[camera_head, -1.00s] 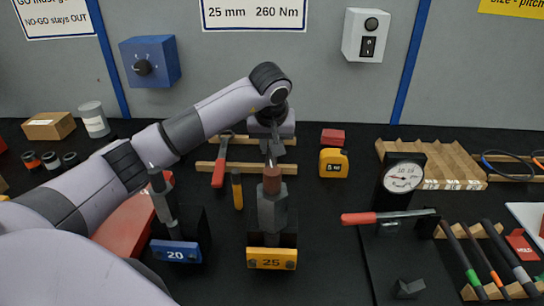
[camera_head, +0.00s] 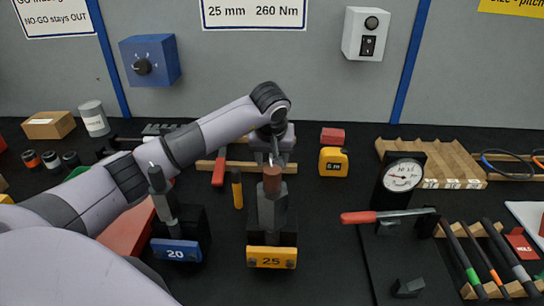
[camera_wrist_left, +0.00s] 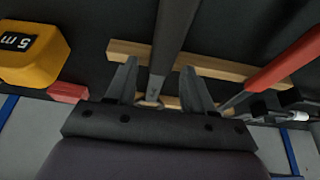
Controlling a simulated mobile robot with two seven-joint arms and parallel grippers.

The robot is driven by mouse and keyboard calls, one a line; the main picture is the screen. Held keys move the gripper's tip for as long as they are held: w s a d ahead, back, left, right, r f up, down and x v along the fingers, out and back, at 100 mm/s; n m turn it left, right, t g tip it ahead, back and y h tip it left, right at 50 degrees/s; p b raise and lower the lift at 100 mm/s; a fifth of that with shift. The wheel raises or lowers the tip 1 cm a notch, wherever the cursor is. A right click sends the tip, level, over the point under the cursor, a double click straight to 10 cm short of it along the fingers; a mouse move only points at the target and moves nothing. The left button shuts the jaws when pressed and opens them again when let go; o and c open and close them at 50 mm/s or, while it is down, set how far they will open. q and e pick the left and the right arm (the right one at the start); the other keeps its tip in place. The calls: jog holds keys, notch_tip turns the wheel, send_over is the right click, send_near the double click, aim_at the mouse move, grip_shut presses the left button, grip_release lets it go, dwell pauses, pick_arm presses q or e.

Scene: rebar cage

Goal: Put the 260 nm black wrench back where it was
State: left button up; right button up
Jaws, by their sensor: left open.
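A dark grey-black wrench bar (camera_wrist_left: 173,35) runs lengthwise across the wooden rack in the left wrist view, with a ring-like end near my gripper's palm. My left gripper (camera_wrist_left: 160,80) is open, with one finger on each side of this bar; I cannot tell whether they touch it. In the head view my left gripper (camera_head: 274,152) is over the wooden rack (camera_head: 246,166), behind the 25 stand, and the black wrench is mostly hidden there. A red-handled wrench (camera_head: 219,170) lies on the rack to the left; its red handle also shows in the wrist view (camera_wrist_left: 285,60).
The 25 stand (camera_head: 271,257) and 20 stand (camera_head: 176,250) hold upright tools in front. A yellow tape measure (camera_head: 333,161) and red block (camera_head: 332,135) are right of the rack. A dial gauge (camera_head: 402,176) with a red-handled tool (camera_head: 375,217) stands further right.

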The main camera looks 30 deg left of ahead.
pick_arm(q)
jog(key=v, duration=1.2)
jog(key=shift+r, duration=0.1)
